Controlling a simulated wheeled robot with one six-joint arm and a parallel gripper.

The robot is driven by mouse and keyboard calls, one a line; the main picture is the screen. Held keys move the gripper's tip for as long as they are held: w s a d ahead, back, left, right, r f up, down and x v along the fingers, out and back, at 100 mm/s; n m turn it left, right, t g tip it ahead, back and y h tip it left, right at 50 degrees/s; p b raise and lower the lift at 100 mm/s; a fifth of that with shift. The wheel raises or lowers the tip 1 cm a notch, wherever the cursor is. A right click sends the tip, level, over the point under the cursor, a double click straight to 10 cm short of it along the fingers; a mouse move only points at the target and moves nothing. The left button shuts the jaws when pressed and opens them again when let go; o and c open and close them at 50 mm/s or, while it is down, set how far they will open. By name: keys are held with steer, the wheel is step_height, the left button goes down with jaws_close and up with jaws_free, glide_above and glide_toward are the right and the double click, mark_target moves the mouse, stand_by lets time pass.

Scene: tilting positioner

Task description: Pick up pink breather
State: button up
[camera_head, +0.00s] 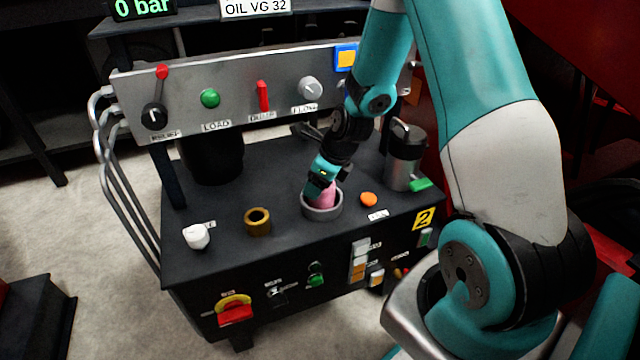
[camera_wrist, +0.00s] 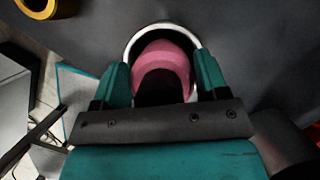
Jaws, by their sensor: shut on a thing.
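The pink breather (camera_head: 326,196) stands inside a grey ring-shaped socket (camera_head: 322,212) on the dark top of the machine. In the wrist view the pink breather (camera_wrist: 162,68) sits between my two teal fingers, with the pale socket rim (camera_wrist: 137,42) around its far side. My gripper (camera_head: 321,186) reaches down from above and is shut on the breather. The breather's lower part is hidden in the socket.
A brass ring (camera_head: 257,221) and a white cap (camera_head: 196,236) are to the left. An orange button (camera_head: 369,199) and a metal canister (camera_head: 405,155) are to the right. A control panel (camera_head: 235,90) with knobs and levers rises behind.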

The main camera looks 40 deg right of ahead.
step_height(320, 180, up, 7)
steer(key=p, duration=0.3)
steer(key=shift+r, duration=0.2)
steer(key=s+a+p, duration=0.2)
steer(key=s+p, duration=0.6)
steer(key=p, duration=0.1)
steer(key=s+a+p, duration=0.3)
steer(key=s+p, duration=0.6)
steer(key=p, duration=0.1)
steer(key=shift+f, duration=0.4)
